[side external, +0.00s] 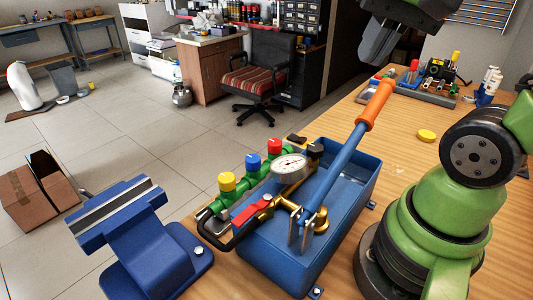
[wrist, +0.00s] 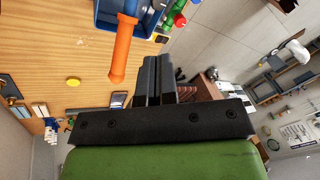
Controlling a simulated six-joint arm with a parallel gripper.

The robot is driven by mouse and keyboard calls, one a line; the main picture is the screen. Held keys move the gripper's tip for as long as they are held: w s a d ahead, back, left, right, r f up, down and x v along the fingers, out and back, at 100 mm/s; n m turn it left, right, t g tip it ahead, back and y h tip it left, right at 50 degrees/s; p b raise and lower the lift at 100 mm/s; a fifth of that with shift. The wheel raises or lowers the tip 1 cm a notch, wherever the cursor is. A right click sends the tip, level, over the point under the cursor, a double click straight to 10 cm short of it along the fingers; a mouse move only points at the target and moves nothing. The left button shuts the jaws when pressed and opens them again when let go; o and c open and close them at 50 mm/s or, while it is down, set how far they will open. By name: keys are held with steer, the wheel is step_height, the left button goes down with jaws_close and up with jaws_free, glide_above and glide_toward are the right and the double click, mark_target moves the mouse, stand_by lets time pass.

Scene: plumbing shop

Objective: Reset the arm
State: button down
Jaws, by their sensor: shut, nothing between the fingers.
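My gripper (side external: 378,40) is high at the top of the side view, partly cut off by the frame edge. In the wrist view its dark fingers (wrist: 158,80) are together with nothing between them. The gripper is above and apart from the orange handle (side external: 376,104) of the blue test pump (side external: 262,245), which stands on the wooden bench. The handle is raised and tilted up to the right; it also shows in the wrist view (wrist: 122,48), left of the fingers. The pump carries a round gauge (side external: 290,169) and a red lever (side external: 252,211).
A blue vise (side external: 150,250) stands left of the pump. A green manifold with yellow, blue and red caps (side external: 250,163) lies between them. A yellow disc (side external: 426,135) lies on the open bench (side external: 400,165) at right. A tool tray (side external: 410,92) sits at the back.

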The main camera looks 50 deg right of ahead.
steer(key=a+n+t, duration=0.1)
steer(key=n, duration=0.1)
steer(key=a+n+t+y, duration=0.1)
steer(key=a+n, duration=0.1)
steer(key=s+a+f+n+t, duration=0.1)
steer(key=a+n, duration=0.1)
steer(key=shift+a+y, duration=0.1)
steer(key=shift+y, duration=0.3)
